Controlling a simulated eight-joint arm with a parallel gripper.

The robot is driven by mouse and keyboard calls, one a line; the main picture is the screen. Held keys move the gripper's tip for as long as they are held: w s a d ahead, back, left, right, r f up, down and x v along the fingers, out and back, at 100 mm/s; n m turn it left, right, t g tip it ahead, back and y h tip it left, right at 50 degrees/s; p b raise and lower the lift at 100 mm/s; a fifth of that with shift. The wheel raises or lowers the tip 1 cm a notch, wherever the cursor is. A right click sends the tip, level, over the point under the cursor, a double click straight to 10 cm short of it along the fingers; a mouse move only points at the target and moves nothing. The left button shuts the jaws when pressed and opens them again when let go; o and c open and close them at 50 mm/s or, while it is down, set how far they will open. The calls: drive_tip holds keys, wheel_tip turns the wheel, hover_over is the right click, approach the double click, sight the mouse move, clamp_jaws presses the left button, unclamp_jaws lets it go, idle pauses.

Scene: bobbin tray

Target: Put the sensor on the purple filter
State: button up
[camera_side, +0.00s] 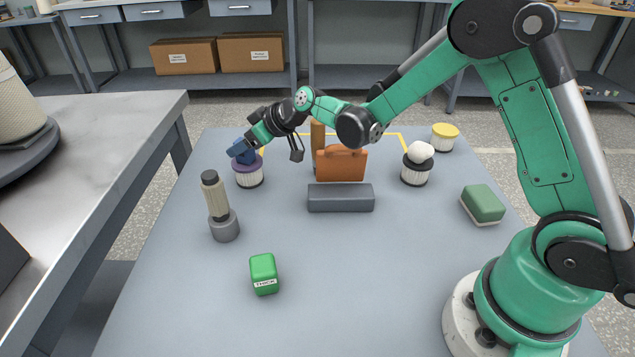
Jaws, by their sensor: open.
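The purple filter (249,174), a white pleated cylinder with a purple top, stands at the back left of the table. A small dark blue block (241,153), which looks like the sensor, rests on or just at its top; whether it bears fully on the filter I cannot tell. My gripper (249,143) reaches down from the right, close against the block. Its jaws are open around or beside it, and the fingertips are mostly hidden.
A black-topped filter (415,172) carries a white ball (421,151). A yellow-topped filter (444,138) stands behind. An orange-brown case (341,164) and grey block (340,198) sit mid-table. A tan-and-grey cylinder (217,200), green box (264,273) and green sponge (483,204) stand apart. The front is clear.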

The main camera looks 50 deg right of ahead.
sight(239, 140)
drive_tip(key=v, duration=0.3)
drive_tip(key=shift+w+r, duration=0.1)
drive_tip(key=shift+r, duration=0.3)
wheel_tip(239, 140, up, 6)
drive_tip(key=s+d+f+m+g+h, duration=0.1)
drive_tip(key=s+m+h, duration=0.1)
drive_tip(key=s, duration=0.8)
drive_tip(key=s+d+f+m+g+h, duration=0.1)
drive_tip(key=s+m+h, duration=0.1)
drive_tip(key=s, duration=0.9)
drive_tip(key=shift+m+g, duration=0.3)
drive_tip(key=shift+g, duration=0.1)
